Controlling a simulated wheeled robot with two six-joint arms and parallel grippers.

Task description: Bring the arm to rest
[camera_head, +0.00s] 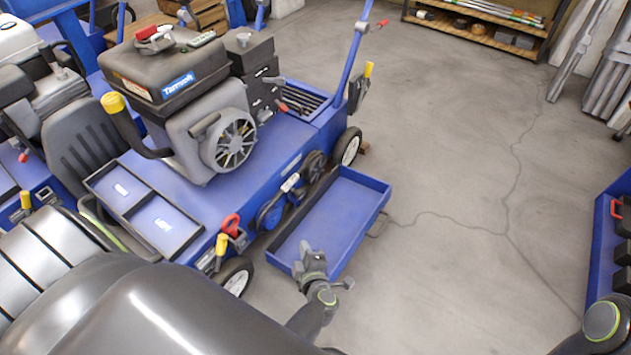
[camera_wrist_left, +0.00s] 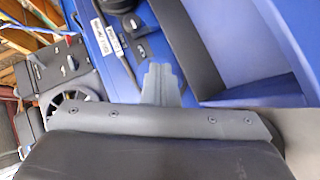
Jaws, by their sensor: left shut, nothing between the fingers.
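My left gripper (camera_head: 312,258) is at the near end of a blue open tray (camera_head: 335,215), overlapping its near rim in the head view. I cannot tell whether it touches the rim. Its fingers are shut with nothing between them. In the left wrist view the closed grey fingers (camera_wrist_left: 160,84) stand in front of blue surfaces. A link of my right arm shows at the lower right of the head view; the right gripper is out of frame.
The tray is beside a blue aerator (camera_head: 215,190) with a grey engine (camera_head: 215,125). A two-part black-rimmed tray (camera_head: 133,180) lies on its deck. A blue bench or cart (camera_head: 603,225) stands at the right edge. The cracked concrete floor (camera_head: 450,170) between is clear.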

